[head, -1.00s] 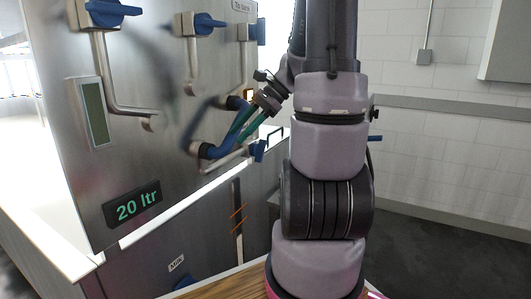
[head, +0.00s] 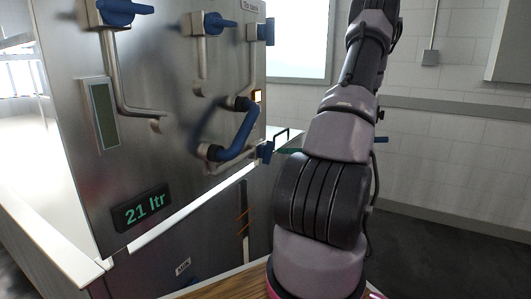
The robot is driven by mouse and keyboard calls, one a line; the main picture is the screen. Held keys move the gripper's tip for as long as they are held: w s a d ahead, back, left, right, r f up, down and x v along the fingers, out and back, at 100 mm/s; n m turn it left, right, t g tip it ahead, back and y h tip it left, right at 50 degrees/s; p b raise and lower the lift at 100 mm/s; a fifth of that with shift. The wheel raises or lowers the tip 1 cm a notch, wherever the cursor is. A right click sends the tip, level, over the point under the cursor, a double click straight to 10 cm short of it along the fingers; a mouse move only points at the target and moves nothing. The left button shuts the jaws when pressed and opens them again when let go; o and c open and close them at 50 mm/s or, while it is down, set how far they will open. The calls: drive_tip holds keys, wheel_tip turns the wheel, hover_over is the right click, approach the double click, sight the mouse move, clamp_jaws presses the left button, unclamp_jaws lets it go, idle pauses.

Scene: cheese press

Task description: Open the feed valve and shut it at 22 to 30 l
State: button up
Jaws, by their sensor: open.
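The steel machine's display (head: 144,207) reads 21 ltr. A small blue valve handle (head: 266,150) sits at the end of the lower pipe, just right of the panel's edge. A large bent blue handle (head: 243,132) stands out from the panel beside it. I cannot tell which blue handle is the feed valve. My gripper (head: 288,151) is mostly hidden behind my arm. Only a thin teal finger part shows, close to the right of the small blue valve handle; I cannot tell whether it touches. Nothing shows in its jaws.
More blue valve handles are on the upper pipes (head: 207,24) and at the top left (head: 120,10). A tag reading Milk (head: 183,266) is low on the machine, above a partly seen blue part. A sight glass (head: 101,113) is at left. Floor at right is clear.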

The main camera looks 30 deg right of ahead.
sight(272, 152)
drive_tip(key=d+f+m+t+h, duration=0.2)
drive_tip(key=d+f+m+t, duration=0.1)
drive_tip(key=d+m, duration=0.1)
drive_tip(key=x, duration=1)
drive_tip(key=shift+w+a+f, duration=0.15)
drive_tip(key=shift+w, duration=0.2)
drive_tip(key=shift+c, duration=0.3)
clamp_jaws()
